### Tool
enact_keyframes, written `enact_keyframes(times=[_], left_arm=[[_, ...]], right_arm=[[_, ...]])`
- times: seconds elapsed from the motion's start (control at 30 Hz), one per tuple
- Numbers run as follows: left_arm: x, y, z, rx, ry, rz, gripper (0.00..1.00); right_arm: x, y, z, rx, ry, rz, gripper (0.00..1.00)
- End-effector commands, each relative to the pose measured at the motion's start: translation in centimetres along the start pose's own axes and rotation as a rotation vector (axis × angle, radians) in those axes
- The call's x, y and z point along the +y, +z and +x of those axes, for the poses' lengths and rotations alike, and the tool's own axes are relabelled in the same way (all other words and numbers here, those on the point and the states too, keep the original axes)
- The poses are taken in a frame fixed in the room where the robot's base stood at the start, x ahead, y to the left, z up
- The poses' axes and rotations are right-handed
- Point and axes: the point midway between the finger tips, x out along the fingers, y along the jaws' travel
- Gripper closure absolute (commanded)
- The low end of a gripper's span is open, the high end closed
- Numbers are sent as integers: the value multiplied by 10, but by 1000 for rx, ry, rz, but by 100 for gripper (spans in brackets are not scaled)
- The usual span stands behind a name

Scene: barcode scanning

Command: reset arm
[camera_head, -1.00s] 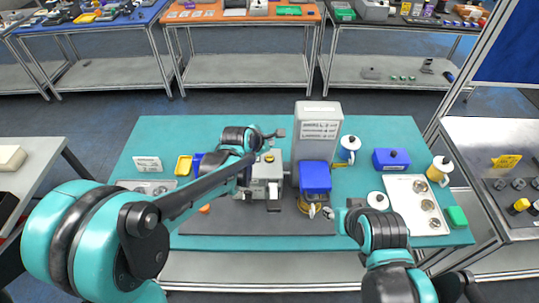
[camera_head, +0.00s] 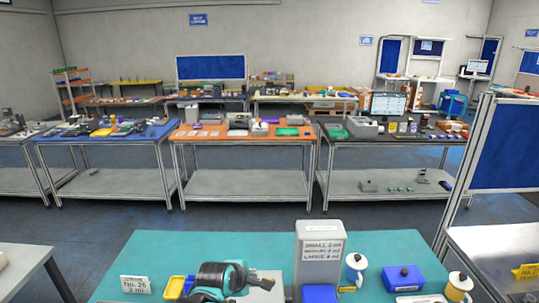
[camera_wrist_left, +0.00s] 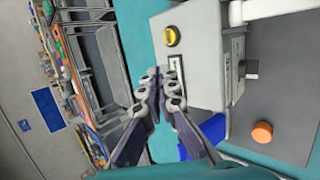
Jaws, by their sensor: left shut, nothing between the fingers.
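My left arm reaches in at the bottom of the head view, over the teal table (camera_head: 160,246). Its gripper (camera_head: 266,283) is small there, just left of the grey upright box (camera_head: 320,255). In the left wrist view my left gripper (camera_wrist_left: 170,76) is shut and empty, fingertips together. It is beside a light grey machine (camera_wrist_left: 197,70) with a yellow knob (camera_wrist_left: 172,36); I cannot tell whether they touch. My right gripper is out of view.
A blue box (camera_head: 403,279) and a white jar with a blue lid (camera_head: 355,267) stand right of the upright box. A sign card (camera_head: 135,284) and yellow tray (camera_head: 174,288) are at left. An orange button (camera_wrist_left: 262,133) shows in the wrist view.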

Motion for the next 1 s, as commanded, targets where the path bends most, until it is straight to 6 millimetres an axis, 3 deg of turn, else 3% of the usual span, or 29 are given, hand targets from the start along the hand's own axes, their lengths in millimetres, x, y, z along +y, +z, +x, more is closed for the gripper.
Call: enact_keyframes(times=[0.03,0.3,0.5,0.7,1.0], left_arm=[[-25,-15,-9,22,-9,124,100],[-136,-77,-66,107,-117,914,100],[-210,-107,-84,115,-216,1368,100],[-239,-118,-89,106,-266,1567,100],[-240,-118,-90,105,-267,1573,100]], right_arm=[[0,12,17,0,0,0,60],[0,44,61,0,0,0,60],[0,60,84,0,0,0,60],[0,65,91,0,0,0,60],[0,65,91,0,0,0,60]])
